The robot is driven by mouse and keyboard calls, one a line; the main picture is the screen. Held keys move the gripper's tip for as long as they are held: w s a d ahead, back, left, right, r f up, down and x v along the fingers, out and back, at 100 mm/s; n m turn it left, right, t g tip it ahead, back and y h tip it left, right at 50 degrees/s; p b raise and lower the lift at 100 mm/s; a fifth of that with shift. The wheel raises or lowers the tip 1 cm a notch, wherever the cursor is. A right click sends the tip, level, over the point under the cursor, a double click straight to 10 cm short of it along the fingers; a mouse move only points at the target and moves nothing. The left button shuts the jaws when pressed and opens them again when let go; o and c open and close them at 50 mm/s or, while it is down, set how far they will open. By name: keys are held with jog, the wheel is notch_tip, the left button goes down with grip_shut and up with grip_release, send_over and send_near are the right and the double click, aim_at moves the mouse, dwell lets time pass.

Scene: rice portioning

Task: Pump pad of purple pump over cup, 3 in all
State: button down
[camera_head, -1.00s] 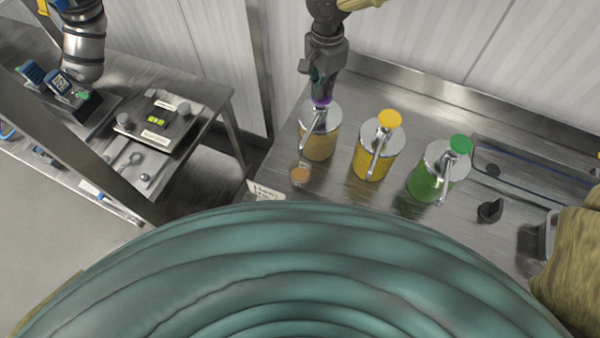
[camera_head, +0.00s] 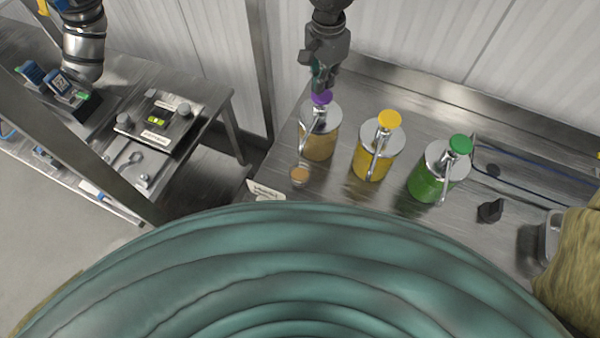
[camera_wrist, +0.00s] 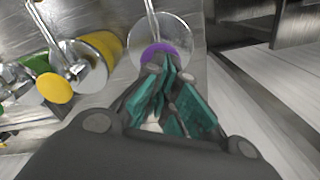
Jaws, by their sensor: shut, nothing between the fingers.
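The purple pump stands on the steel table, a clear jar of tan sauce (camera_head: 318,146) with a metal lid and spout. Its purple pad (camera_head: 321,97) is up, and shows in the wrist view (camera_wrist: 155,49). A small cup (camera_head: 299,175) with tan content sits under the spout tip. My gripper (camera_head: 321,86) is shut and empty, pointing down just above the purple pad. In the wrist view the teal fingertips (camera_wrist: 168,68) overlap the pad's near edge. I cannot tell whether they touch it.
A yellow pump (camera_head: 372,158) and a green pump (camera_head: 428,178) stand in a row to the right. A small black object (camera_head: 489,210) lies right of them. A white label (camera_head: 265,192) is at the table's front left edge.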

jog(key=shift+r, duration=3)
